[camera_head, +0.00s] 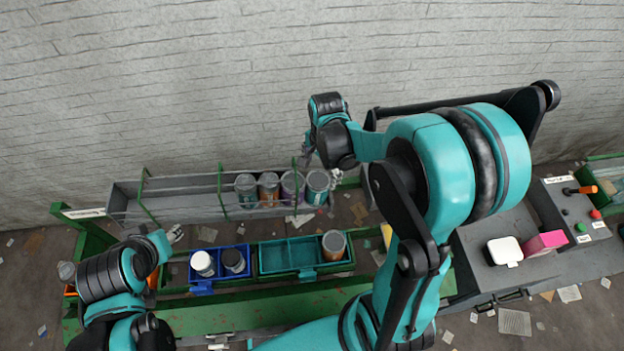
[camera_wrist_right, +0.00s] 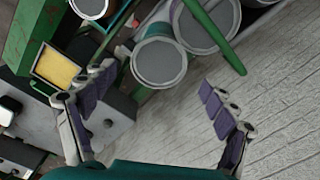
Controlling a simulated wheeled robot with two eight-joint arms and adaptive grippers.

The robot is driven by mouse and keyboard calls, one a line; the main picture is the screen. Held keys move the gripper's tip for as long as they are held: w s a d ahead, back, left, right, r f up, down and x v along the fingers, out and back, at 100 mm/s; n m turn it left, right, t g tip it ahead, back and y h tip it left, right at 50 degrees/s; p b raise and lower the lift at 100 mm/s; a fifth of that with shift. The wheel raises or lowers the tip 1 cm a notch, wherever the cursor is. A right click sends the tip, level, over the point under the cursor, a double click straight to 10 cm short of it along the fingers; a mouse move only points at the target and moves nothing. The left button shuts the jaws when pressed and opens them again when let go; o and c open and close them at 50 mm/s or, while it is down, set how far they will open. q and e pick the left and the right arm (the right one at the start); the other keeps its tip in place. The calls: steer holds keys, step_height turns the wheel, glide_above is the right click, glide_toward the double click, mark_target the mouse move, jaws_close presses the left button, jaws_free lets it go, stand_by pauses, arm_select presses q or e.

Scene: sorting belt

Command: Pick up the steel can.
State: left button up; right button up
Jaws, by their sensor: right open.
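Several cans with grey metal lids stand in a row on the grey rack: a grey-green can (camera_head: 246,190), a brown can (camera_head: 269,190), a purple can (camera_head: 292,187) and a teal-banded can (camera_head: 317,188). I cannot tell which one is the steel can. My right gripper (camera_head: 321,168) is above the right end of the row. In the wrist view my right gripper (camera_wrist_right: 152,108) is open and empty, with the teal-banded can (camera_wrist_right: 160,62) beyond its fingers and the purple can (camera_wrist_right: 208,27) behind. My left gripper (camera_head: 168,242) is at the left; its jaws are unclear.
A blue bin (camera_head: 202,281) holds a white-lidded and a dark-lidded jar. A teal tray (camera_head: 288,257) has a brown can (camera_head: 334,246) at its right end. Green posts (camera_head: 222,190) cross the rack. A grey console (camera_head: 480,245) stands at the right.

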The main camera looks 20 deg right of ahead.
mark_target(318, 184)
steer(key=f, duration=0.2)
steer(key=f+b, duration=0.1)
steer(key=f, duration=0.4)
steer(key=shift+a+f, duration=0.1)
steer(key=shift+a, duration=0.15)
steer(key=c, duration=1.2)
